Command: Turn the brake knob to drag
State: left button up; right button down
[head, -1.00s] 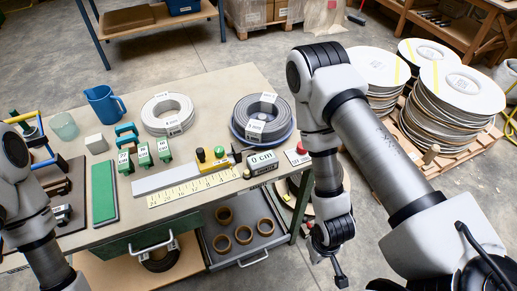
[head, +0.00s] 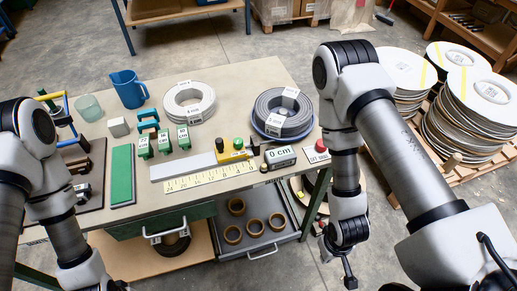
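On the bench is a yellow block (head: 234,156) with a black knob (head: 219,145) and a green knob (head: 239,143) on top. I cannot tell which part is the brake knob, and no drag mark is readable. The block stands behind the yellow ruler (head: 210,176), left of a "0 cm" display (head: 281,158). My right gripper (head: 349,280) hangs low beyond the bench's right front corner, apart from everything on the bench; its fingers are too small to read. My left arm reaches down at the left front edge, and its gripper is cut off at the bottom edge.
A grey cable coil (head: 283,113) and a white coil (head: 189,102) lie behind the block. A red button (head: 320,146) is at the right edge. An open drawer (head: 275,238) with several brown rings juts out in front. Stacked reels (head: 475,105) stand right.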

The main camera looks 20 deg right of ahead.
aim_at(319, 146)
jog(key=l+z, duration=0.15)
jog(key=z, duration=0.3)
jog(key=l+z, duration=0.1)
jog(key=z, duration=0.4)
jog(key=i, duration=0.05)
